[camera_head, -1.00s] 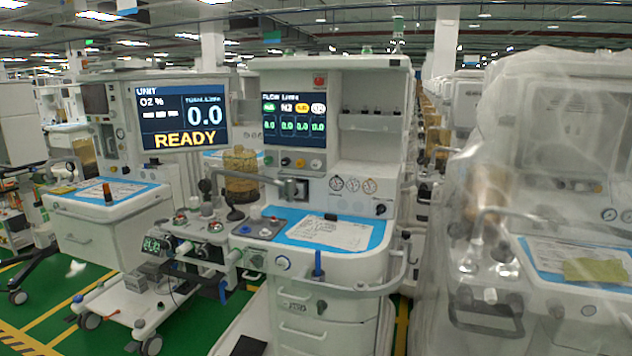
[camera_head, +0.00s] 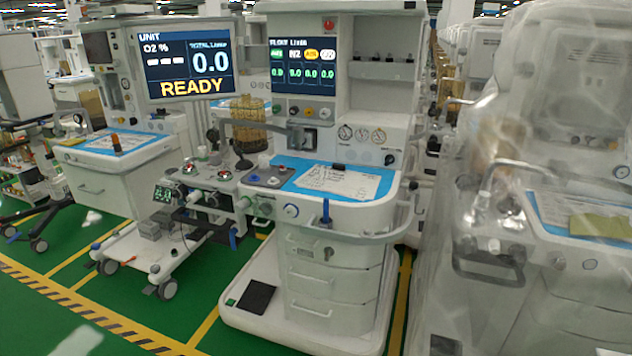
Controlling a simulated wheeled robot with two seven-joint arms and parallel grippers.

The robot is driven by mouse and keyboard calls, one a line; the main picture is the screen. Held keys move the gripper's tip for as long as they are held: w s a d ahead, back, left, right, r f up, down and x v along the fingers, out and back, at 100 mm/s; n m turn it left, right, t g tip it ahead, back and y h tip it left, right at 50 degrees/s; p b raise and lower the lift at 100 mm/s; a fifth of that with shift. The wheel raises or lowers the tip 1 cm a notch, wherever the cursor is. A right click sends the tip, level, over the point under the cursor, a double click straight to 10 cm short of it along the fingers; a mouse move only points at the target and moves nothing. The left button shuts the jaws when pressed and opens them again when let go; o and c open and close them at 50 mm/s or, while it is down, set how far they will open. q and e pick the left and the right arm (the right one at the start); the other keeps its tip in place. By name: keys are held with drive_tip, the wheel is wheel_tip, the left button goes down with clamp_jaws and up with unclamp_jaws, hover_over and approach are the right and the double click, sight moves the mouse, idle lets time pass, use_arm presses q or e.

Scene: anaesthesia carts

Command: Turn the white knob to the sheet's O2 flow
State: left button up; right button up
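The white knob (camera_head: 325,113) is at the right end of a row of small knobs under the flow screen (camera_head: 303,65) of the middle anaesthesia cart. The flow screen has green, dark, yellow and white column labels, and its readings look like 0.0. The sheet (camera_head: 338,182) lies on the blue mat (camera_head: 290,188) on the cart's worktop; its writing is too small to read. The large unit display (camera_head: 188,60) reads O2 % with dashes, 0.0 and READY. Neither of my grippers is in view.
The middle cart (camera_head: 330,270) has a curved rail at its front right. A plastic-wrapped cart (camera_head: 560,290) stands close on the right. Another cart (camera_head: 115,170) stands at the left. Green floor (camera_head: 120,300) with yellow lines is clear at the front left.

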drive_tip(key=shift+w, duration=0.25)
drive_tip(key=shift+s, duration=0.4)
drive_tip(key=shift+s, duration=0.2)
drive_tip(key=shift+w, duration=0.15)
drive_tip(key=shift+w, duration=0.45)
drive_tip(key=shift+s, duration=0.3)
